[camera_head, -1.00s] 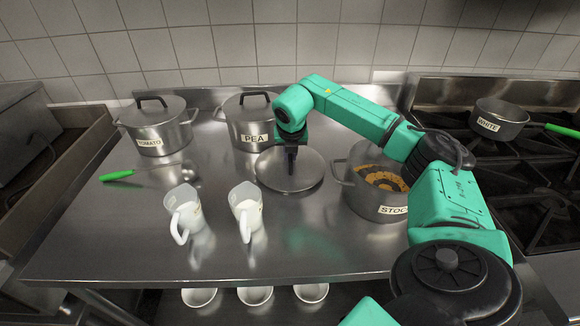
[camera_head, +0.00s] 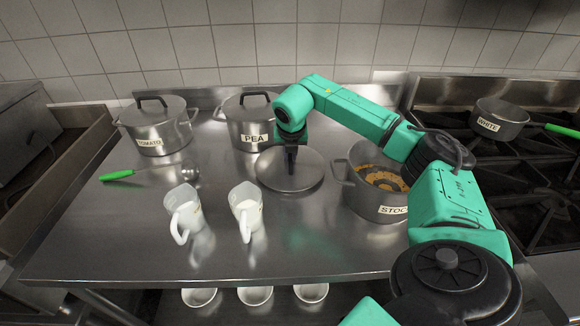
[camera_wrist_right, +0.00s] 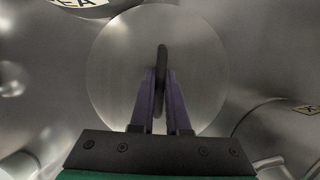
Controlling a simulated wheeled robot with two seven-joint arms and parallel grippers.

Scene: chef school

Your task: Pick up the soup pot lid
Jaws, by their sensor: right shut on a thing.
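The soup pot lid (camera_head: 290,177) is a round steel disc on the steel table, left of the open STOCK pot (camera_head: 376,203). In the right wrist view the lid (camera_wrist_right: 112,62) fills the middle, with its dark handle (camera_wrist_right: 161,60) standing up across it. My right gripper (camera_head: 291,152) is above the lid's centre, pointing down. In the wrist view its two purple fingers (camera_wrist_right: 160,95) are shut on the handle, one on each side. In the head view the arm's end hides most of the handle. My left gripper is not in view.
Lidded TOMATO (camera_head: 150,146) and PEA (camera_head: 238,130) pots stand at the back. Two white jugs (camera_head: 245,212) stand front left, with a green-handled ladle (camera_head: 118,175) behind. The WHITE pan (camera_head: 497,125) sits on the right stove. The table's front middle is clear.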

